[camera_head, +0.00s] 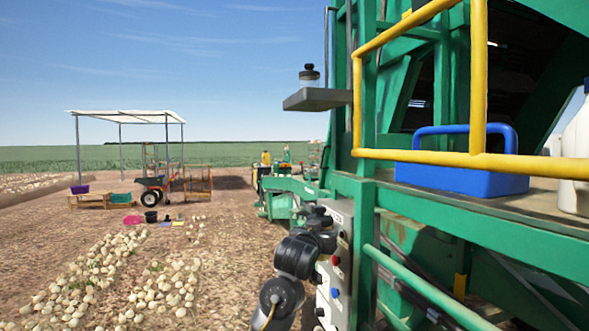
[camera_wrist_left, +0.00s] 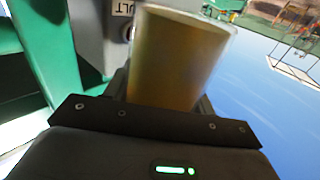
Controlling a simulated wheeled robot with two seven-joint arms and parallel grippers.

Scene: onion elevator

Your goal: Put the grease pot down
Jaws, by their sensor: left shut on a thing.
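An amber-brown, cup-shaped pot, which I take to be the grease pot (camera_wrist_left: 178,55), fills the upper middle of the left wrist view. My left gripper (camera_wrist_left: 160,93) is shut on it, with the dark fingers at its two sides. The pot's underside and contents cannot be made out. In the head view my dark left arm rises in front of the grey control panel (camera_head: 342,262). The gripper tips and the pot cannot be made out there. My right gripper is in neither view.
Yellow rails (camera_head: 478,80) and green machine frames crowd the right. A blue toolbox (camera_head: 460,172) and a white jug (camera_head: 576,150) stand on the deck. Open field lies left.

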